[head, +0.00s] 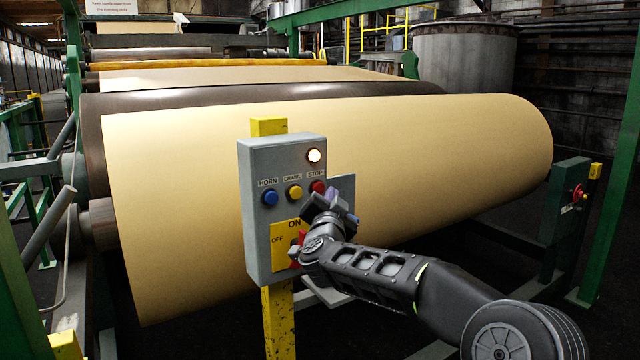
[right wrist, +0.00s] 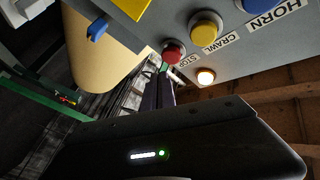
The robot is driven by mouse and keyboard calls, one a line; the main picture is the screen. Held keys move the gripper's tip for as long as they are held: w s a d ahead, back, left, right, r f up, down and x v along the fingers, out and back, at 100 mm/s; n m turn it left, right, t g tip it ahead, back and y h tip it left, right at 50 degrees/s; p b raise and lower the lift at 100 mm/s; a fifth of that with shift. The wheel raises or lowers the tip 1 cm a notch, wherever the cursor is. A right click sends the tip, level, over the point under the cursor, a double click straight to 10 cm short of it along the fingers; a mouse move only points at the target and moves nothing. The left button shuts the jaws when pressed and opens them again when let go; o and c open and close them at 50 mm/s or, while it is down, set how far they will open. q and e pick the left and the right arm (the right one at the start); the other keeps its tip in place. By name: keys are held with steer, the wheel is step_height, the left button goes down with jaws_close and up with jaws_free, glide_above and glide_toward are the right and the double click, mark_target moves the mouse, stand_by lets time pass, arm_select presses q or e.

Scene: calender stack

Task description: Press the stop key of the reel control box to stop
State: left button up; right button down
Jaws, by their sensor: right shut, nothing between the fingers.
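The grey reel control box (head: 258,165) stands upright on a yellow post in the head view. Its red stop key (head: 317,186) is at the right of the key row, partly covered by my right gripper (head: 322,199). In the right wrist view the red stop key (right wrist: 173,52) shows clearly under its STOP label. My right gripper (right wrist: 165,78) is shut and empty, its tips close to the stop key. I cannot tell whether they touch it. A round white lamp (head: 314,155) above the key is lit. My left gripper is in neither view.
The yellow crawl key (head: 294,192) and blue horn key (head: 269,198) sit left of the stop key. An ON/OFF switch on a yellow plate (head: 283,255) is below, partly behind my right arm. A large cream roll (head: 440,150) fills the space behind the box.

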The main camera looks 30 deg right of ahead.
steer(key=shift+w, duration=0.6)
steer(key=shift+w, duration=0.1)
stand_by(1.6)
steer(key=shift+w+p, duration=0.3)
steer(key=shift+w+p, duration=0.3)
steer(key=shift+w, duration=0.25)
stand_by(0.7)
steer(key=shift+s, duration=0.1)
steer(key=shift+s+b, duration=0.55)
steer(key=shift+s, duration=0.3)
